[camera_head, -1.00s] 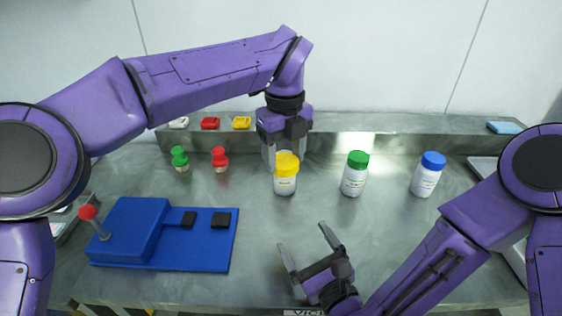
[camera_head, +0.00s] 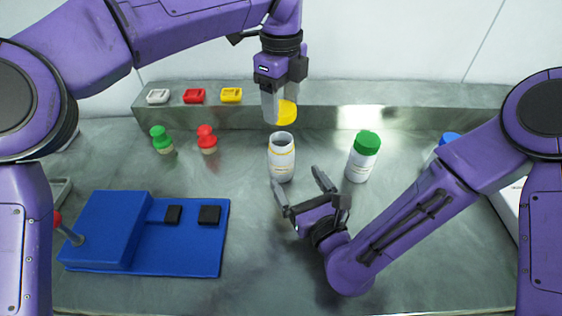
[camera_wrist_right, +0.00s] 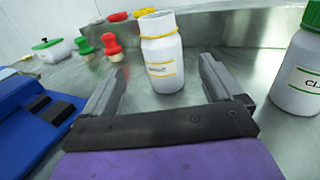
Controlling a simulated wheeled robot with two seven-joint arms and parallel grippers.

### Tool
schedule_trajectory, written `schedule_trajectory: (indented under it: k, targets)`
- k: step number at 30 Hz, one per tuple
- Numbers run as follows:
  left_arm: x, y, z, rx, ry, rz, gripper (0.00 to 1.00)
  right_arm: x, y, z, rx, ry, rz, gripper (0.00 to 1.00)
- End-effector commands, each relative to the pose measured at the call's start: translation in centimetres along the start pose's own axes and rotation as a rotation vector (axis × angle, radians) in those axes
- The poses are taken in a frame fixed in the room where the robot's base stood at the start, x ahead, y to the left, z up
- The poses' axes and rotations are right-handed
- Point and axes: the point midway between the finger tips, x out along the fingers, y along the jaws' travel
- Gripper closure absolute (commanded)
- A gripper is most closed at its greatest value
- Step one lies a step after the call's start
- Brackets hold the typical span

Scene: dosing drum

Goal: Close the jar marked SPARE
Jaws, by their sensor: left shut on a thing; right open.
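A white jar (camera_head: 282,158) with yellow bands stands upright and open-topped on the table; its small label is not legible. It also shows in the right wrist view (camera_wrist_right: 162,58). My left gripper (camera_head: 284,108) is shut on a yellow lid (camera_head: 288,113), held just above the jar's mouth and apart from it. My right gripper (camera_head: 298,181) is open, low in front of the jar, with its fingers pointing towards it. In the right wrist view the jar stands ahead, between the lines of the open fingers (camera_wrist_right: 162,82). I cannot read SPARE on any jar.
A green-lidded jar (camera_head: 362,158) marked "CL…" stands to the right. A blue-lidded jar (camera_head: 448,138) is partly hidden by my right arm. Green (camera_head: 162,140) and red (camera_head: 207,140) knobbed pieces and a blue device (camera_head: 110,233) are left. A ledge (camera_head: 370,118) runs behind.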

Motion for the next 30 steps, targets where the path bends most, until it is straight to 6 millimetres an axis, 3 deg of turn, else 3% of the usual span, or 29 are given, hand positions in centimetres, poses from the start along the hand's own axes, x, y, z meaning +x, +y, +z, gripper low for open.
schedule_trajectory:
  k: [9,15,28,30]
  targets:
    - [0.1,-0.2,0.0,0.002,0.001,0.001,0.68,6.4,-0.1,-0.1,-0.001,0.0,-0.003,0.07]
    - [0.1,-0.2,-0.1,0.003,0.001,0.001,0.68,9.2,-0.2,-0.1,-0.001,0.0,-0.004,0.07]
    - [0.1,-0.2,-0.1,0.003,0.001,0.001,0.68,10.2,-0.2,-0.1,0.001,0.001,-0.004,0.07]
    - [0.1,-0.2,-0.1,0.003,0.001,0.001,0.68,10.2,-0.2,-0.1,0.001,0.001,-0.004,0.3]
